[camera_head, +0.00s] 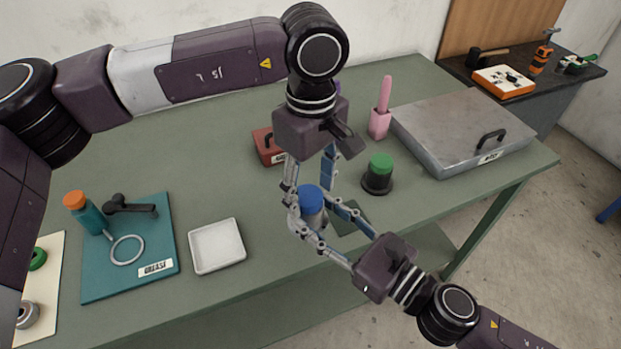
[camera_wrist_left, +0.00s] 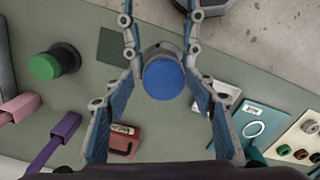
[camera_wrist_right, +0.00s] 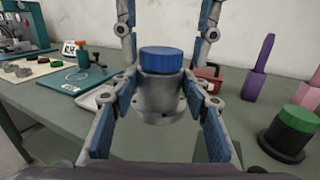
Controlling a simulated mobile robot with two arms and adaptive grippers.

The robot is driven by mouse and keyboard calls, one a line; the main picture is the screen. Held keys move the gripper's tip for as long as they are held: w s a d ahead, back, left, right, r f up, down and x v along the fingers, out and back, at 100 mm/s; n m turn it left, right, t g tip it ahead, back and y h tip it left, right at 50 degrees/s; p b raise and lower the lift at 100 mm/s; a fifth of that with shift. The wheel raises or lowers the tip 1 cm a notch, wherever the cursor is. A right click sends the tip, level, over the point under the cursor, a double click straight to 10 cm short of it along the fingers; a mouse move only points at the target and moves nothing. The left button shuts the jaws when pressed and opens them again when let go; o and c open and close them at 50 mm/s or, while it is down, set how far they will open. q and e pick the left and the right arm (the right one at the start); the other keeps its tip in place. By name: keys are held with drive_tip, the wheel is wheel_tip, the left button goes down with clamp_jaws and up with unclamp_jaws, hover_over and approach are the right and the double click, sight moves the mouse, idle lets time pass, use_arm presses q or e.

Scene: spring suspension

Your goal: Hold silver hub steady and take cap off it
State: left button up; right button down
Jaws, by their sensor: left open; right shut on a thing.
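The silver hub (camera_wrist_right: 160,98) stands upright with a blue cap (camera_wrist_right: 162,60) on its top. The cap also shows in the head view (camera_head: 311,198) and in the left wrist view (camera_wrist_left: 163,78). My right gripper (camera_head: 314,215) comes from the lower right and is shut on the hub, a finger on each side below the cap. My left gripper (camera_head: 309,188) points down from above, open, its fingers on either side of the cap with gaps visible in the left wrist view. The hub's underside is hidden, so I cannot tell whether it touches the table.
A dark green square (camera_head: 352,218) lies by the hub on the green table (camera_head: 215,170). A green-topped black post (camera_head: 379,175), a red box (camera_head: 266,147), a pink holder (camera_head: 380,122) and a white tray (camera_head: 217,246) stand around. A grey metal case (camera_head: 460,128) is at right.

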use_arm(q)
drive_tip(key=c, duration=1.2)
drive_tip(key=n, duration=0.3)
drive_tip(key=shift+w+d, duration=0.1)
drive_tip(key=shift+w, duration=0.05)
drive_tip(key=n, duration=0.5)
drive_tip(key=shift+w+r, duration=0.1)
drive_tip(key=n, duration=0.3)
drive_tip(key=shift+n, duration=0.4)
drive_tip(key=n, duration=0.4)
drive_tip(key=shift+w, duration=0.1)
drive_tip(key=shift+r, duration=0.15)
